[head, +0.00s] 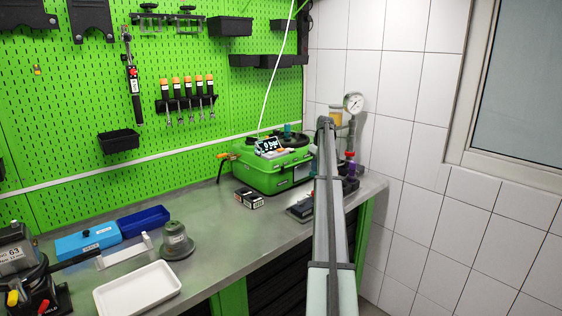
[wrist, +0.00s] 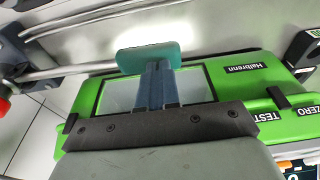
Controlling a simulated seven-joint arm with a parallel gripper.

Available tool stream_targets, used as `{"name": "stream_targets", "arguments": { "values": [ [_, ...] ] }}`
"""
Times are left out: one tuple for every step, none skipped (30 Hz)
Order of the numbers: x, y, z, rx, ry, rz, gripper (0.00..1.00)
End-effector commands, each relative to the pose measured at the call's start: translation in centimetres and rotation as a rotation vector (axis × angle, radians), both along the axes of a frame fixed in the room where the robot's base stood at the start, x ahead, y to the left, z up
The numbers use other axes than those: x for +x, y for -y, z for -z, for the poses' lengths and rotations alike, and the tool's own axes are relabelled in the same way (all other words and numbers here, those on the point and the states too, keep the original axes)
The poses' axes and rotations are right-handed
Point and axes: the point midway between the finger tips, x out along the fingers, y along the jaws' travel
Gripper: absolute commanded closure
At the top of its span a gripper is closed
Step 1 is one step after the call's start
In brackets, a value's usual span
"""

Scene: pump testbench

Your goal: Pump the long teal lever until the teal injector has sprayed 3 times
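The teal grip (wrist: 150,57) sits at the end of a long grey lever rod (wrist: 75,71) running left in the wrist view. My gripper (wrist: 157,72) has its two blue-grey fingers close together, with nothing visible between them. The fingertips meet the lower edge of the teal grip in the picture; whether they touch it I cannot tell. The lever is hidden behind my arm in the head view. A small teal part (head: 287,129) stands above the green tester case (head: 262,176); I cannot tell whether it is the injector. No spray shows.
A round gauge (head: 353,103) stands at the bench's right end by the tiled wall. A small black box (head: 249,197) lies before the case. A white tray (head: 137,290) and blue bins (head: 143,221) are at left.

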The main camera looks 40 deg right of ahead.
Motion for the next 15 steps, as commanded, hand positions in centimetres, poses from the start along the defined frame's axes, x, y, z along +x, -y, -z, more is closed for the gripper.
{"name": "stream_targets", "arguments": {
  "values": [
    [0.0,0.0,0.4,-0.001,-0.001,0.0,1.0],
    [0.0,0.0,0.5,-0.001,-0.001,0.0,1.0],
    [0.0,0.0,0.7,-0.001,-0.001,0.0,1.0],
    [-0.1,-0.1,0.8,0.0,-0.001,0.0,1.0],
    [0.0,-0.1,0.9,0.0,-0.001,0.0,1.0],
    [0.0,-0.1,1.1,0.0,-0.001,0.0,1.0],
    [0.0,-0.1,1.2,0.0,-0.001,0.0,1.0],
    [-0.1,-0.1,1.4,0.0,-0.001,0.0,1.0],
    [0.0,-0.1,1.4,-0.001,-0.001,0.0,1.0],
    [0.0,-0.1,1.3,-0.001,-0.001,0.0,1.0],
    [0.0,-0.1,1.3,-0.001,-0.001,0.0,1.0],
    [0.0,-0.1,1.3,-0.001,-0.001,0.0,1.0],
    [0.0,-0.1,1.3,-0.001,-0.001,0.0,1.0],
    [0.0,-0.1,1.3,-0.001,-0.001,0.0,1.0],
    [0.0,-0.1,1.2,-0.001,-0.001,0.0,1.0]
  ]
}}
